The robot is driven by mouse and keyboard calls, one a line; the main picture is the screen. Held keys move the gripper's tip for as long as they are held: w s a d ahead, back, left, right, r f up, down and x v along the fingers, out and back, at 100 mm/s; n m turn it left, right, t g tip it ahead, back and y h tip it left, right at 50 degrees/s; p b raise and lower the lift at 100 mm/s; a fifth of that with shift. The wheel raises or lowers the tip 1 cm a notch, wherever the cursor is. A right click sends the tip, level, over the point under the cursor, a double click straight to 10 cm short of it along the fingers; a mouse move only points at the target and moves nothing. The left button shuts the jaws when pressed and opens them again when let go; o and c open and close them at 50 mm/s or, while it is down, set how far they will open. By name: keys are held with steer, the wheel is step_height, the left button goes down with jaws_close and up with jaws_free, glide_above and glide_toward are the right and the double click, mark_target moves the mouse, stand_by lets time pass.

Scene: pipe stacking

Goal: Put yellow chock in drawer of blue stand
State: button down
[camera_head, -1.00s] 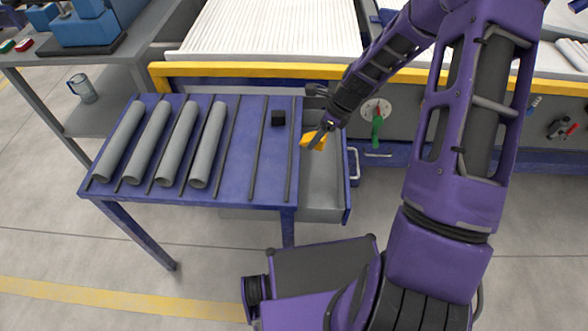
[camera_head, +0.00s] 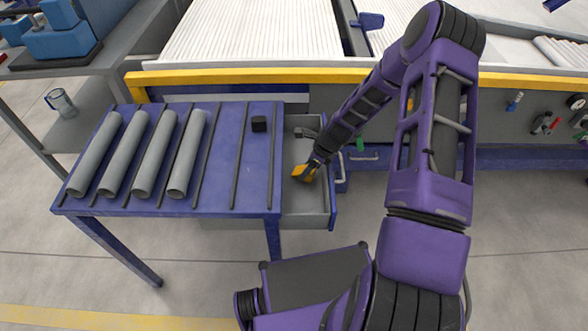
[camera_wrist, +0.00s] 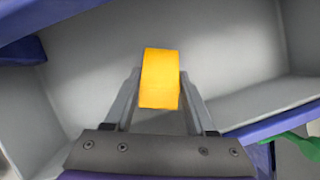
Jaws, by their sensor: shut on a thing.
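The yellow chock (camera_head: 305,173) is held in my gripper (camera_head: 309,168), over the open drawer (camera_head: 309,220) of the blue stand (camera_head: 222,187). In the wrist view the yellow chock (camera_wrist: 160,78) sits between the two fingers of my gripper (camera_wrist: 160,92). The grey floor and walls of the drawer (camera_wrist: 225,60) surround it there. I cannot tell whether the chock touches the drawer floor. The drawer is pulled out on the right side of the stand.
Several grey pipes (camera_head: 147,152) lie on the left of the stand's top. A black block (camera_head: 259,124) is at its back right. A yellow rail (camera_head: 240,76) runs behind the stand. A green handle (camera_wrist: 300,143) shows at the lower right of the wrist view.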

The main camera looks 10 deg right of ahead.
mark_target(290, 174)
steer(key=shift+w+a+f, duration=0.35)
steer(key=shift+w+a, duration=0.25)
steer(key=shift+a, duration=0.2)
steer(key=shift+w+a+f, duration=0.35)
steer(key=shift+w+a, duration=0.2)
steer(key=shift+a, duration=0.25)
steer(key=shift+f+b, duration=0.1)
steer(key=shift+b, duration=0.25)
steer(key=shift+c, duration=1.1)
jaws_free()
steer(key=p+v, duration=0.2)
steer(key=v, duration=1)
steer(key=shift+s, duration=0.1)
